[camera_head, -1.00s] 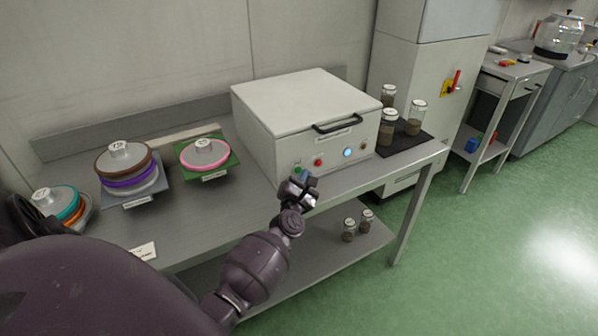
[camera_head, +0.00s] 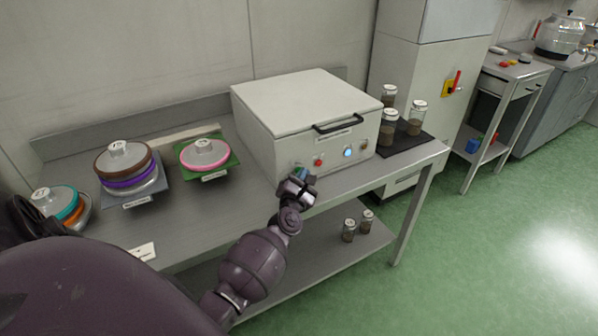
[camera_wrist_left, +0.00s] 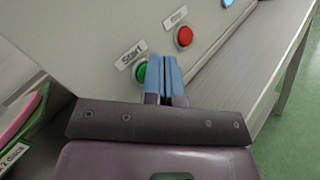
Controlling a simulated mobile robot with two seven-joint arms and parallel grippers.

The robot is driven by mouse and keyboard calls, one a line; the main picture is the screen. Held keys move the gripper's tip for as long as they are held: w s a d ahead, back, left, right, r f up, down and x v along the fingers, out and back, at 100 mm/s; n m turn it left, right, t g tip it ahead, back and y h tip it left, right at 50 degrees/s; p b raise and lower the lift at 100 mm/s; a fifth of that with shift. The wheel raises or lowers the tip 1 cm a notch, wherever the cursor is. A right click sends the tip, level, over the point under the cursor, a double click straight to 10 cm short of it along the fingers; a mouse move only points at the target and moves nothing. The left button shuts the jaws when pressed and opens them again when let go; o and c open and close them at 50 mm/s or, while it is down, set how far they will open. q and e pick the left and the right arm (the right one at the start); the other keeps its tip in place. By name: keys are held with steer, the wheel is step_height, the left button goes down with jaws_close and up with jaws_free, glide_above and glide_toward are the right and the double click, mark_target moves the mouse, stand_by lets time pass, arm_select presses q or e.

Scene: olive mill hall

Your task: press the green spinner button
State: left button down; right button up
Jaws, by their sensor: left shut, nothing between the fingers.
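The spinner is a pale box (camera_head: 300,105) with a hinged lid and black handle on the steel bench. Its green button (camera_wrist_left: 140,72), labelled "Start", is on the front panel in the left wrist view. In the head view my left gripper largely hides it. My left gripper (camera_head: 302,173) is shut and empty, close in front of the panel. In the left wrist view its blue fingertips (camera_wrist_left: 164,65) overlap the button's right edge; I cannot tell whether they touch. My right gripper is not in view.
A red "Stop" button (camera_wrist_left: 184,36) sits right of the green one, then a lit blue button (camera_head: 348,152). Jars (camera_head: 387,128) stand on a dark mat to the right. Rotors on a green plate (camera_head: 222,168) and grey plate stand left.

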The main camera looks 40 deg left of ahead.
arm_select(q)
steer(key=shift+a, duration=0.1)
stand_by(0.6)
steer(key=shift+s+d, duration=0.3)
steer(key=shift+d, duration=0.45)
steer(key=shift+d, duration=0.1)
steer(key=d, duration=0.1)
steer(key=s+d, duration=0.1)
steer(key=d, duration=0.1)
steer(key=s+d+p, duration=0.1)
steer(key=shift+d, duration=0.2)
steer(key=shift+w, duration=0.1)
stand_by(0.7)
